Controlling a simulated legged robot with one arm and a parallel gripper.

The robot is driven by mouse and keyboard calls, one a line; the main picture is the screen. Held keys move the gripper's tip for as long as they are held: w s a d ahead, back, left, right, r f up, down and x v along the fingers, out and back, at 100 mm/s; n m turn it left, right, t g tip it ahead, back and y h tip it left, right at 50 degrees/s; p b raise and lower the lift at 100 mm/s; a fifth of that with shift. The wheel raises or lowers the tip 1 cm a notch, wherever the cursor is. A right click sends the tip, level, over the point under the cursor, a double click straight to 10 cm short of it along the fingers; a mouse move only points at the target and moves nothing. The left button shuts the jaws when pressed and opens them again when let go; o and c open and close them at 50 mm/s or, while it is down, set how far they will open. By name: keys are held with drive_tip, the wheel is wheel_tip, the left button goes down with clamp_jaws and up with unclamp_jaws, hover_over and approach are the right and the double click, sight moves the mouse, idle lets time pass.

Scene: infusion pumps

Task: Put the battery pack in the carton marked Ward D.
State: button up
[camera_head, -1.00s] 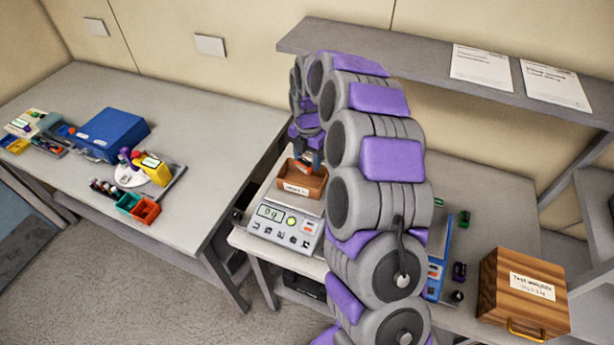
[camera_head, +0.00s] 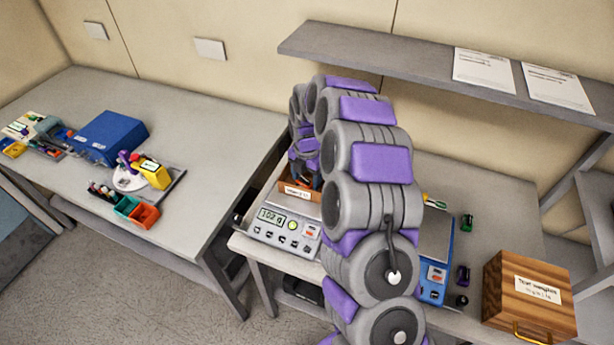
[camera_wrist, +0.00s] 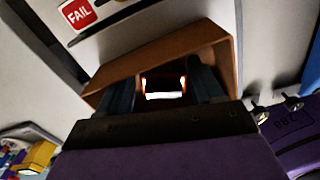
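A small orange-brown carton (camera_head: 297,190) with a white label sits on the left weighing scale (camera_head: 282,232); the label is too small to read. In the wrist view the carton (camera_wrist: 222,62) rises around my two dark fingers. My gripper (camera_wrist: 163,88) points down into the carton, its fingertips inside the walls and apart from each other. A small bright white patch shows between the fingers in deep shadow. I cannot tell whether it is the battery pack or the carton's floor, or whether the fingers grip anything. The scale's display reads about 102 g.
A blue scale (camera_head: 433,262) stands right of my arm, partly hidden. A wooden box (camera_head: 527,300) sits at the right, small coloured items beside it. The left table holds a blue case (camera_head: 111,135), a yellow item (camera_head: 155,174) and small bins (camera_head: 143,215). A shelf (camera_head: 400,62) hangs behind.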

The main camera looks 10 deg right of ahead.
drive_tip(key=shift+a, duration=0.1)
drive_tip(key=shift+d+r, duration=0.2)
drive_tip(key=shift+r, duration=0.2)
wheel_tip(320, 180, up, 11)
drive_tip(key=p, duration=0.2)
drive_tip(key=s+a+r+m, duration=0.2)
drive_tip(key=s+r+m, duration=0.35)
drive_tip(key=s, duration=0.25)
drive_tip(key=s+r+m+g, duration=0.1)
drive_tip(key=s+r+m, duration=0.1)
drive_tip(key=s+m, duration=1.9)
drive_tip(key=s, duration=1.4)
drive_tip(key=shift+d+r+g, duration=0.3)
drive_tip(key=shift+d+r, duration=0.1)
